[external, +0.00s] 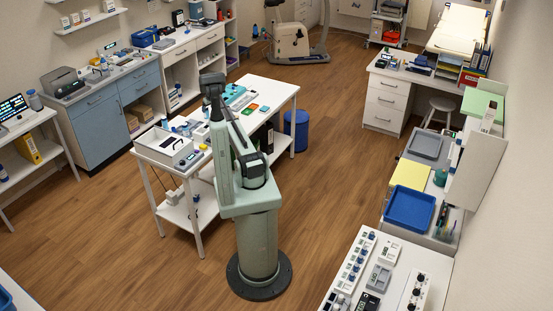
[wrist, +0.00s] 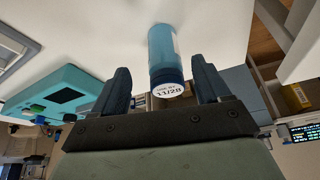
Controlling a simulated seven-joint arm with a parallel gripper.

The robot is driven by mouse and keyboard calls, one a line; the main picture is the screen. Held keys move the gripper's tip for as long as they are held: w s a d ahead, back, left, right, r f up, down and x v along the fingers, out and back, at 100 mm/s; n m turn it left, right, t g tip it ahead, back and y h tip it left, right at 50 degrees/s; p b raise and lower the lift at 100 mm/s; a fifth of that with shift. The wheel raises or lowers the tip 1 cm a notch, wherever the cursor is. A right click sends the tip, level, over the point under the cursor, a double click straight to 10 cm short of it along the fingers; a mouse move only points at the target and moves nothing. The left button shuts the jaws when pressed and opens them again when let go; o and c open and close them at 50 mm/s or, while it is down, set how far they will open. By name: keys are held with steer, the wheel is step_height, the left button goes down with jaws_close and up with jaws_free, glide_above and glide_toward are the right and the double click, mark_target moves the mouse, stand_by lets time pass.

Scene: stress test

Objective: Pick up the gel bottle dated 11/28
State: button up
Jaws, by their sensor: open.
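The gel bottle (wrist: 163,52) is blue and shows in the wrist view, with a round white label on its near end that reads "USE BY 11/28". Its far end meets a white surface (wrist: 205,20). My gripper (wrist: 160,66) is open, with one dark finger on each side of the bottle. A gap shows between the bottle and each finger, so I see no grip on it. In the external view my arm hides the gripper, and I cannot make out the bottle there.
A turquoise device (wrist: 64,92) with a dark screen is left of my gripper in the wrist view. In the external view the white table (external: 277,90) beside my arm holds several small items and a white box (external: 165,147). Open wooden floor (external: 340,165) lies to the right.

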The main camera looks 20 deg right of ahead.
mark_target(207, 110)
steer(key=shift+a+x, duration=0.15)
steer(key=shift+x, duration=1.2)
steer(key=shift+a+x, duration=0.2)
steer(key=shift+x, duration=1.15)
steer(key=shift+w+r, duration=0.1)
steer(key=shift+r, duration=0.05)
steer(key=c, duration=1.1)
